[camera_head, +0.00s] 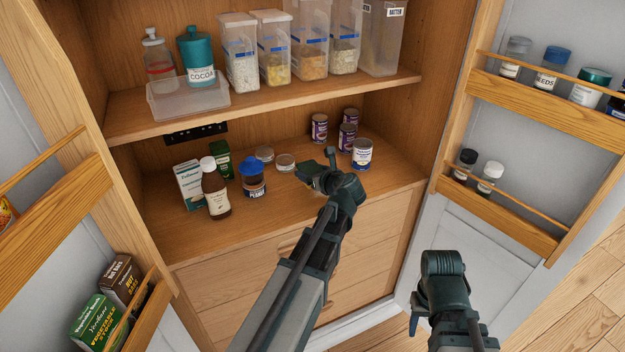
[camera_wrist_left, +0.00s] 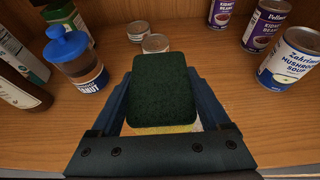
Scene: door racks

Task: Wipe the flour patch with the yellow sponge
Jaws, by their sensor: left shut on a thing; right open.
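My left gripper (camera_head: 318,172) is over the lower shelf, right of its middle. In the left wrist view its blue jaws are shut on the sponge (camera_wrist_left: 162,88). The sponge shows a dark green scouring face towards the camera, with a yellow edge (camera_wrist_left: 165,129) below. I cannot tell whether the sponge touches the shelf. I cannot make out the flour patch clearly in either view; the gripper and sponge cover part of the shelf. My right gripper (camera_head: 418,322) is open and empty, low in front of the cupboard at right.
On the lower shelf (camera_head: 260,215), a blue-lidded peanut jar (camera_head: 252,178), brown bottle (camera_head: 215,192) and boxes stand left. Short tins (camera_head: 285,162) are behind. A mushroom soup can (camera_head: 362,154) and kidney bean cans (camera_head: 319,128) stand right. The upper shelf (camera_head: 270,104) overhangs; the front left is clear.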

